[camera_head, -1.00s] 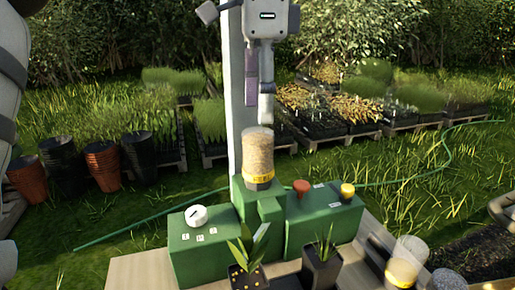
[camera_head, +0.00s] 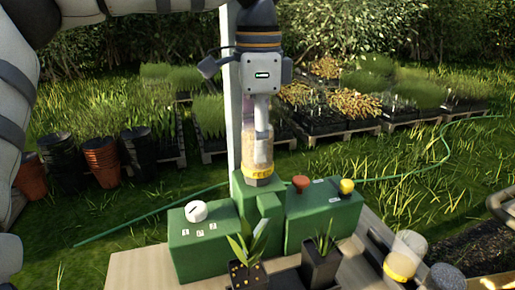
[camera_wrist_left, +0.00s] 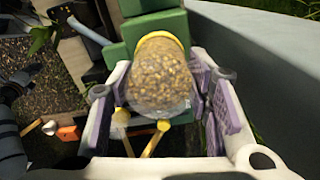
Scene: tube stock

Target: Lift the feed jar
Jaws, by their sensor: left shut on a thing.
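The feed jar (camera_head: 255,163) is a clear jar of tan grain with a yellow label band low on it. It stands upright on the middle block of the green machine (camera_head: 193,256), in front of a pale post. My left gripper (camera_head: 261,140) comes down from above and is shut on the jar, one finger in front of it. In the left wrist view the jar (camera_wrist_left: 160,75) sits between the purple-padded fingers of my left gripper (camera_wrist_left: 160,95), its yellow band at the far end. My right gripper is not in view.
The machine carries a white dial (camera_head: 196,211), a red knob (camera_head: 301,183) and a yellow knob (camera_head: 346,187). Potted plants (camera_head: 322,262) stand in front. A second jar with a yellow band (camera_head: 399,266) is at the lower right. The pale post (camera_head: 234,110) rises close behind the gripper.

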